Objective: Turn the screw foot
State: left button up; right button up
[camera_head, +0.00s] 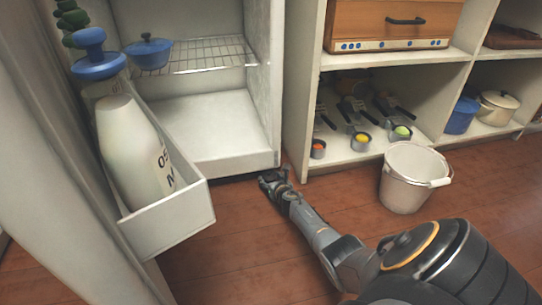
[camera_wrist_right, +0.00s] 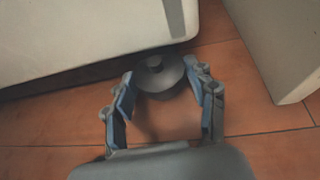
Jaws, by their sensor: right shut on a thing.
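The screw foot (camera_wrist_right: 160,76) is a dark grey round disc with a stem, under the bottom corner of the white fridge (camera_wrist_right: 80,40). In the right wrist view it sits between the fingertips of my right gripper (camera_wrist_right: 161,92). The blue-padded fingers are closed in on its two sides. In the head view my right gripper (camera_head: 274,181) is low by the floor at the front corner of the open fridge, and the foot is hidden there. My left gripper is in neither view.
The open fridge door holds a white bottle (camera_head: 132,155) in its bin (camera_head: 170,222). A white bucket (camera_head: 408,178) stands on the wooden floor to the right. Open shelves (camera_head: 365,160) hold measuring cups. The shelf unit's side stands close right of the gripper.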

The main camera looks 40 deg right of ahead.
jog(key=m+h, duration=0.1)
jog(key=m+g+h, duration=0.1)
jog(key=m+g+h+b, duration=0.1)
jog(key=shift+w+a+f, duration=0.1)
jog(key=shift+w+a, duration=0.15)
jog(key=shift+a, duration=0.1)
jog(key=shift+w+a+m+g+h+b, duration=0.1)
jog(key=shift+m+g+h+b, duration=0.4)
jog(key=shift+m+g+h, duration=0.5)
jog(key=shift+w+a+m+g+h+b, duration=0.1)
jog(key=shift+m+g+h+b, duration=0.35)
jog(key=shift+m+g+h, duration=0.55)
jog(key=shift+d+m, duration=0.1)
jog(key=shift+m, duration=0.2)
jog(key=shift+y, duration=0.3)
jog(key=o, duration=1.2)
jog(key=shift+c, duration=0.2)
jog(key=shift+v, duration=3.8)
